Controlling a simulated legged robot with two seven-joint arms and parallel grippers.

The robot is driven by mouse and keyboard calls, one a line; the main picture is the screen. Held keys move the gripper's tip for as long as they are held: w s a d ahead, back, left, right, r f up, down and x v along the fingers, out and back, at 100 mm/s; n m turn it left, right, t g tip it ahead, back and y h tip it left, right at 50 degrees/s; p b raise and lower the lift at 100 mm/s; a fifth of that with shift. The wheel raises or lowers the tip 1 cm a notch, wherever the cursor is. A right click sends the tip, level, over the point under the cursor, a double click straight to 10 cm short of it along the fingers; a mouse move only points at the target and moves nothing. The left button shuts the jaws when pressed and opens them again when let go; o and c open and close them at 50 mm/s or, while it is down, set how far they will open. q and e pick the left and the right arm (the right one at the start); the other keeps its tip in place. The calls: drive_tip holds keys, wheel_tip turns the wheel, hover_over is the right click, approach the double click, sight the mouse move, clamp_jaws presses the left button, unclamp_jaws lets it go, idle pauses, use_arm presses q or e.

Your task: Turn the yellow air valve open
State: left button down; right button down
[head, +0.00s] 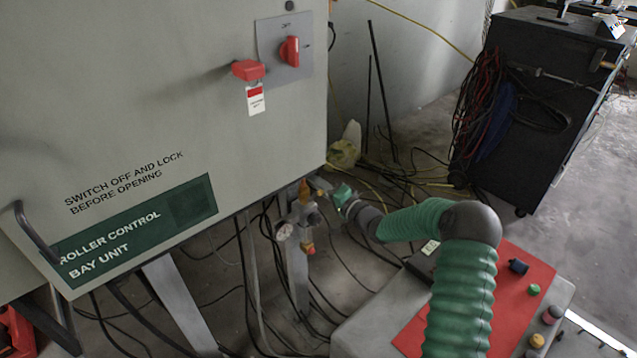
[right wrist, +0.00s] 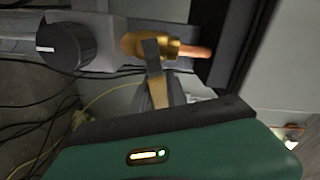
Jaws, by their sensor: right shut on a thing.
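The yellow air valve (head: 306,192) is on the pipework under the grey control cabinet, above a round gauge (head: 284,231). In the right wrist view its brass body (right wrist: 172,48) and a yellow strip of handle (right wrist: 159,92) show. My right gripper (head: 325,187) reaches in from the right at the valve. Its dark fingers (right wrist: 158,75) are shut on the yellow handle, hiding part of it. The handle's exact angle is hard to tell. My left gripper is not in view.
The grey control cabinet (head: 120,90) hangs close above the valve, with a red switch (head: 290,51) and red block (head: 248,70). Black cables (head: 225,265) trail below. A black cart (head: 535,100) is at the back right.

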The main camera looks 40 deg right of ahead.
drive_tip(key=shift+a+r+n+p, duration=0.2)
drive_tip(key=shift+a+n+p, duration=0.05)
drive_tip(key=shift+n, duration=0.5)
drive_tip(key=shift+a+r+n+p, duration=0.15)
drive_tip(key=shift+a+n+p, duration=0.1)
drive_tip(key=shift+n, duration=0.5)
drive_tip(key=shift+s, duration=0.1)
drive_tip(key=c, duration=1.4)
unclamp_jaws()
drive_tip(key=shift+o, duration=0.3)
drive_tip(key=shift+r, duration=0.2)
drive_tip(key=shift+d, duration=0.1)
